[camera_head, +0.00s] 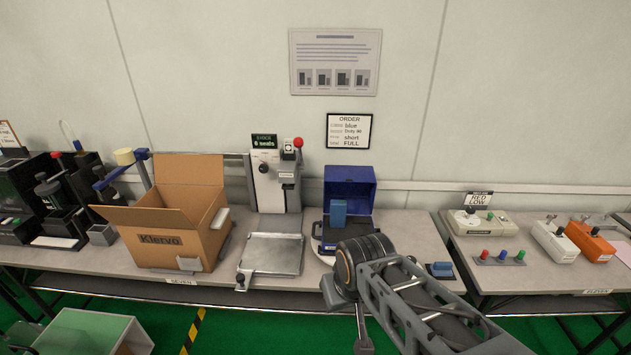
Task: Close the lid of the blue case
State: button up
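The blue case (350,183) stands on the table right of the middle of the view. Its lid is raised and upright at the back. A lighter blue block-like object (338,213) stands in the case's open body, in front of the lid. The front right of the case is hidden behind my arm. My arm reaches in from the lower right, with its thick dark joint just in front of the case. My gripper's end is not clearly visible; a thin grey part of my arm hangs below the joint at the table's front edge.
A cardboard box (165,237) with open flaps stands left on the table. A metal tray (273,255) lies between it and the case, before a grey press (273,188). A small blue item (440,270) lies right of my arm. Another table (530,277) holds testers.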

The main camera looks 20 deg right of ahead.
aim_at(355, 184)
jog(key=u, duration=1.3)
jog(key=i, duration=1.2)
jog(key=z, duration=1.7)
